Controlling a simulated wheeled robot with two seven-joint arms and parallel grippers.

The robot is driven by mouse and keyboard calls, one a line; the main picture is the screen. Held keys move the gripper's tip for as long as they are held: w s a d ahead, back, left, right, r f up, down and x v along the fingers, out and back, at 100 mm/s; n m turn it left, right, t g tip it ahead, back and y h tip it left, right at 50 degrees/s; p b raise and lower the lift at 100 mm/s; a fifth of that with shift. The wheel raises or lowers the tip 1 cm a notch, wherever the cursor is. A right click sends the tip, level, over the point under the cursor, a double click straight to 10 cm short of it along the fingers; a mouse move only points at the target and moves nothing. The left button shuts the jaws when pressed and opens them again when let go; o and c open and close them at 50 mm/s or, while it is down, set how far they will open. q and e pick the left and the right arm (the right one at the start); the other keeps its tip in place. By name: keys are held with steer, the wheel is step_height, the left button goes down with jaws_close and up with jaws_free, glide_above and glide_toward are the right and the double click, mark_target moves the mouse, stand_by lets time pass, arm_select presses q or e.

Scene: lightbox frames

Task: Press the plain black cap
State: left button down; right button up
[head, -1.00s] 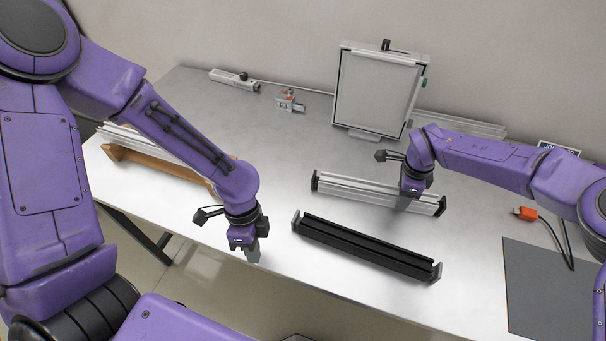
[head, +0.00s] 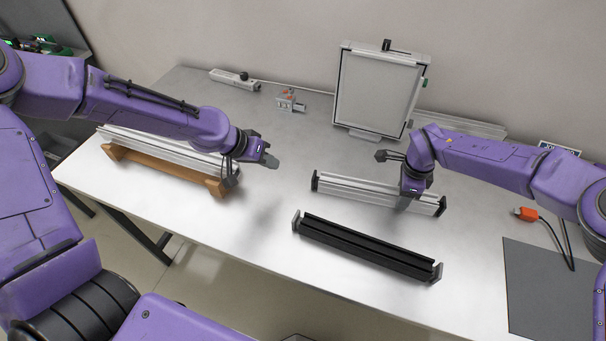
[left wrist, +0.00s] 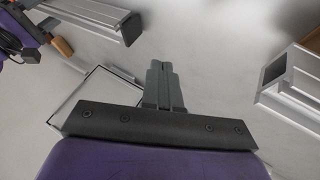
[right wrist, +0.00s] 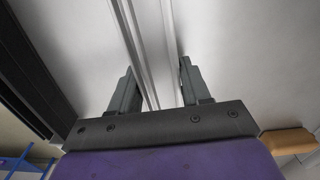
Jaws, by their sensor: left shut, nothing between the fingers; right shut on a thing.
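A silver profile (head: 365,193) lies on the table with a black cap at its left end (head: 315,181) and another at its right end (head: 441,207). I cannot tell which one is the plain cap. My right gripper (head: 408,198) is shut on this profile, which runs between its fingers in the right wrist view (right wrist: 152,50). My left gripper (head: 272,162) is shut and empty above the table, left of the profile and apart from it. In the left wrist view the closed fingers (left wrist: 163,88) point toward bare table, and a black-capped profile end (left wrist: 131,27) shows upper left.
A black cradle (head: 365,248) lies in front of the held profile. Another silver profile (head: 175,150) rests on a wooden cradle (head: 165,172) at left; its open end (left wrist: 275,78) shows in the left wrist view. A framed panel (head: 375,90) stands behind.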

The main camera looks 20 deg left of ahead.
mark_target(313, 177)
arm_select(q)
steer(key=x, duration=0.7)
steer(key=shift+f, duration=0.35)
steer(key=d, duration=0.2)
steer(key=w+d, duration=0.1)
steer(key=shift+d+f, duration=0.3)
steer(key=shift+f, duration=0.05)
arm_select(e)
steer(key=shift+w, duration=0.1)
arm_select(q)
steer(key=shift+d, duration=0.5)
steer(key=shift+d, duration=0.1)
steer(key=shift+d+r, duration=0.1)
steer(key=shift+d, duration=1.25)
arm_select(e)
steer(key=shift+a, duration=0.15)
